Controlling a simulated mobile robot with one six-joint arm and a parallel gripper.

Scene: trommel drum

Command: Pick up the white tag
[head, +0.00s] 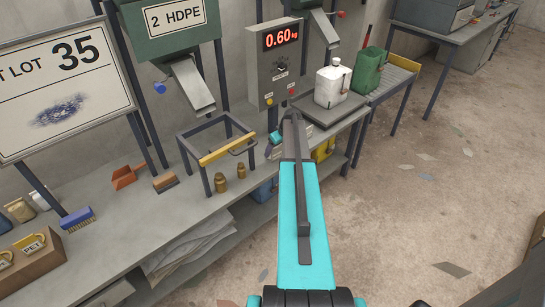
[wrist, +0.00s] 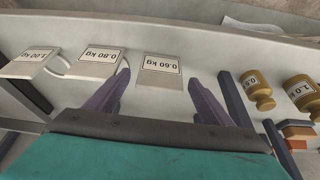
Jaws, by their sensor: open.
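Three white tags with printed weights lie in a row on the grey bench in the wrist view: the 0.60 kg tag (wrist: 161,73), the 0.80 kg tag (wrist: 98,61) and the 1.00 kg tag (wrist: 32,62). My gripper (wrist: 160,80) is open. Its two dark fingers point toward the 0.60 kg tag, which shows in the gap between their tips. No contact shows, and I cannot tell the height of the fingers above the bench. The left finger's tip is close to the 0.80 kg tag. In the head view my arm mostly hides the tags and fingers.
Brass weights (wrist: 257,88) stand right of my gripper, beside a dark frame bar (wrist: 238,100). The head view shows the frame's yellow bar (head: 228,150), a scale display (head: 281,37) reading 0.60 kg, and a white jug (head: 332,84) on the scale. Open floor lies right.

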